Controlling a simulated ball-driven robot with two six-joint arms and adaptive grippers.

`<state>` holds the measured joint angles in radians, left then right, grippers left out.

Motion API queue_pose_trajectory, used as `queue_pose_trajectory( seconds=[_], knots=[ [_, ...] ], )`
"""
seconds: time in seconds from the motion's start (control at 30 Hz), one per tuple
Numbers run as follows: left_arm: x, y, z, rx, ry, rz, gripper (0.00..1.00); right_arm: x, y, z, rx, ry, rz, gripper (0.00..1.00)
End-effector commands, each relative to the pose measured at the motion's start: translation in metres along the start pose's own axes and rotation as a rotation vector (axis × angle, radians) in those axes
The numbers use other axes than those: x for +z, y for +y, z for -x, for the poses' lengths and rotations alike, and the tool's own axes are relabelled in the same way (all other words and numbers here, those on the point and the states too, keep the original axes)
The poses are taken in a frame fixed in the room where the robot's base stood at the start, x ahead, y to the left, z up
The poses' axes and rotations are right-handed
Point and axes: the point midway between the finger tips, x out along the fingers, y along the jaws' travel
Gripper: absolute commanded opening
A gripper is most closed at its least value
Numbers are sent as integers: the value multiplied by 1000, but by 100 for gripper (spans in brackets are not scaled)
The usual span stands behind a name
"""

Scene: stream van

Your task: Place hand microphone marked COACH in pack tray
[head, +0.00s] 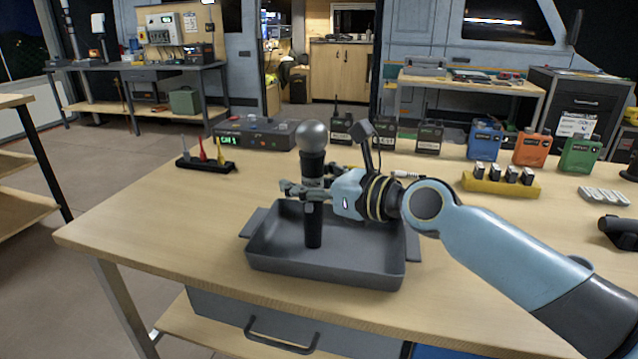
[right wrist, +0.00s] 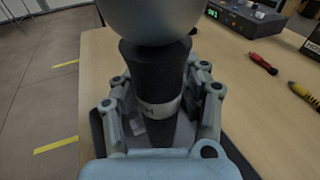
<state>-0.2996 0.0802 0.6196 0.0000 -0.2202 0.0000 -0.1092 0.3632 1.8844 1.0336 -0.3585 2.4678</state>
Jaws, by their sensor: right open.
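A hand microphone (head: 312,160) with a round grey head and dark handle is upright over the grey pack tray (head: 325,269), its lower end inside the rim. I cannot tell whether that end touches the tray floor. My right gripper (head: 306,188) is open, with its fingers on either side of the handle. In the right wrist view the microphone (right wrist: 155,65) stands between the fingers (right wrist: 160,108), with a pale band on it whose marking I cannot read. My left gripper is not in view.
A black holder (head: 206,166) with coloured plugs and a box with a green display (head: 254,133) stand behind the tray. Radio packs (head: 484,140) and a yellow battery holder (head: 500,182) are to the right. The table's front left is clear.

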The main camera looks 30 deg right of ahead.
Motion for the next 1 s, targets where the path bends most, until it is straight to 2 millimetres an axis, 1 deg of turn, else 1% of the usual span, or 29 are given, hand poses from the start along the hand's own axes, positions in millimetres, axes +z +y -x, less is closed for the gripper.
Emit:
queue_pose_trajectory(
  seconds=[0.17, 0.3, 0.4, 0.5, 0.6, 0.7, 1.0],
  knots=[
    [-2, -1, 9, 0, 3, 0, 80, 1, 0, 30, 2, 5, 4, 44],
    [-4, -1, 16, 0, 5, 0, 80, 0, 0, 64, 3, 7, 5, 44],
    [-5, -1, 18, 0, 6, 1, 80, 0, 0, 85, 4, 7, 4, 44],
    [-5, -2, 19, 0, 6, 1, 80, -1, 1, 102, 4, 6, 2, 44],
    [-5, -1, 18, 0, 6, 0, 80, -1, 0, 113, 2, 3, 2, 44],
    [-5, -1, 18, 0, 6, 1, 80, 0, 0, 118, 1, 1, 1, 44],
    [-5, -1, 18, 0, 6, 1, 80, 0, 0, 120, 0, 0, 0, 44]
  ],
)
